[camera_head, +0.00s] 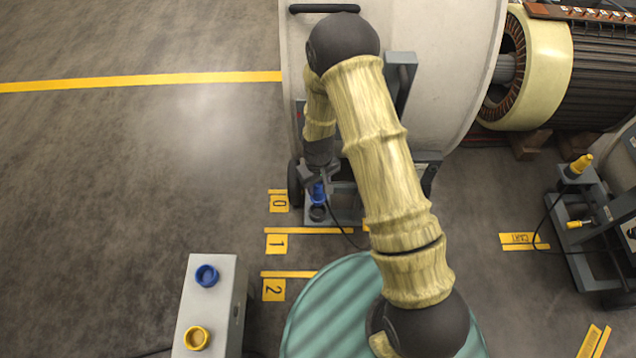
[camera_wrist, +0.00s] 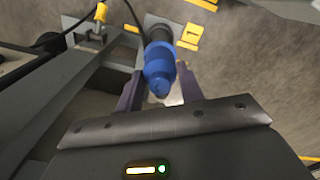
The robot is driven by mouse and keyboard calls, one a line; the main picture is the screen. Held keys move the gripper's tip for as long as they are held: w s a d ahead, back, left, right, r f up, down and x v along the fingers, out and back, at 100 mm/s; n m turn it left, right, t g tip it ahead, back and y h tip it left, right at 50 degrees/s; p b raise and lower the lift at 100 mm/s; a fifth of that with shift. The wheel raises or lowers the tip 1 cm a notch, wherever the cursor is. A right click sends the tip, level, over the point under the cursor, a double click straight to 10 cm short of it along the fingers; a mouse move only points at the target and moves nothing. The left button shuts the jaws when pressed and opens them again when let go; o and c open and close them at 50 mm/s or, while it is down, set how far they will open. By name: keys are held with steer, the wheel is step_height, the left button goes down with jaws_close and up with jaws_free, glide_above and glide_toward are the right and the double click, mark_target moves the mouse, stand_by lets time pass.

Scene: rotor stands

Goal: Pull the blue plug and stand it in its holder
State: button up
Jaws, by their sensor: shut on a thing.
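The blue plug (camera_head: 319,192) is upright at the foot of the large pale drum, just above a dark round socket or holder (camera_head: 317,212) on a grey cart base. I cannot tell whether its lower end is in that holder or just over it. My gripper (camera_head: 315,178) is shut on the blue plug from above. In the wrist view the plug (camera_wrist: 158,66) lies between my two fingers (camera_wrist: 160,92), its dark lower end pointing away. A black cable runs from near the holder across the floor to the right.
A grey box (camera_head: 222,300) at lower left carries a blue ring socket (camera_head: 207,275) and a yellow ring socket (camera_head: 197,338). A second cart (camera_head: 590,215) with a yellow plug (camera_head: 580,165) stands at right. Floor markings 0, 1 and 2 lie beside the drum. Floor at left is clear.

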steer(key=shift+f+b, duration=1.85)
steer(key=shift+f, duration=0.45)
steer(key=shift+r, duration=0.2)
steer(key=shift+f+b, duration=0.95)
steer(key=shift+f, duration=1.4)
steer(key=o, duration=1)
steer(key=shift+r, duration=0.1)
step_height(320, 180, up, 17)
steer(key=p, duration=0.4)
steer(key=shift+r, duration=0.15)
